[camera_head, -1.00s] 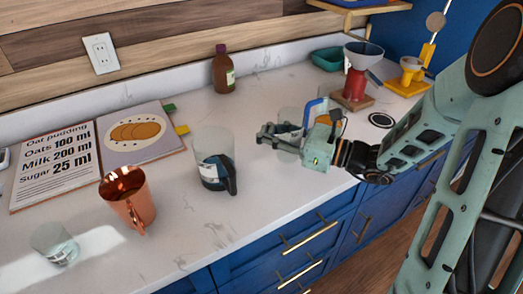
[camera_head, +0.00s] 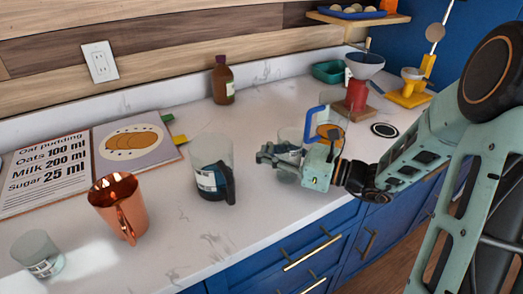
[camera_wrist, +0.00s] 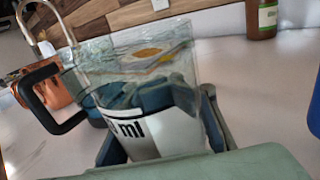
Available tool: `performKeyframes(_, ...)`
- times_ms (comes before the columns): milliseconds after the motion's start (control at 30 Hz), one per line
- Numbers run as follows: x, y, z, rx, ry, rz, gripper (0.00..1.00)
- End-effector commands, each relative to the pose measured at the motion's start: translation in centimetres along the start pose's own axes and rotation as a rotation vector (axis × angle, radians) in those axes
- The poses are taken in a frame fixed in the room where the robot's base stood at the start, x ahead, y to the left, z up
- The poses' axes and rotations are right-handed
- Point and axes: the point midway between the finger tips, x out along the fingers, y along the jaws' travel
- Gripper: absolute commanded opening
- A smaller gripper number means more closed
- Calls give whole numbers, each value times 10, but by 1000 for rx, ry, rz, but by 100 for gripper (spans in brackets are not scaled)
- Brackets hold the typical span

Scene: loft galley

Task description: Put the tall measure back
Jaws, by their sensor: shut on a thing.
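My gripper (camera_head: 277,158) is shut on a clear measure (camera_head: 291,137) at the middle of the counter, right of the black-handled jug (camera_head: 213,150). In the wrist view the clear measure (camera_wrist: 155,130) stands between the fingers, with a white label ending in "ml". Its base is hidden, so I cannot tell whether it touches the counter. The clear jug with a black handle stands upright; its handle (camera_wrist: 35,110) shows behind the held measure in the wrist view. A copper mug (camera_head: 118,205) and a small clear labelled glass (camera_head: 38,253) stand further left.
A recipe board (camera_head: 45,180) lies at the back left. A brown bottle (camera_head: 223,82) stands by the wall. A blue-framed thing (camera_head: 309,122) stands just behind my gripper. A red stand with a funnel (camera_head: 357,92) and a yellow stand (camera_head: 409,95) are at right. Counter between jug and bottle is clear.

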Motion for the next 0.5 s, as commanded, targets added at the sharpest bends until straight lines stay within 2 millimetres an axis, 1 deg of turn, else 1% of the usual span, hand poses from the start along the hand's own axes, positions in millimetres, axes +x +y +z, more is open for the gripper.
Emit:
performKeyframes(33,0,0,-3,1,0,0,0)
performKeyframes(67,0,0,-2,0,0,0,10)
performKeyframes(100,0,0,-2,0,0,0,15)
performKeyframes(367,0,0,-2,0,0,0,44)
performKeyframes(400,0,0,-2,0,0,0,46)
performKeyframes(500,0,0,-2,0,0,0,46)
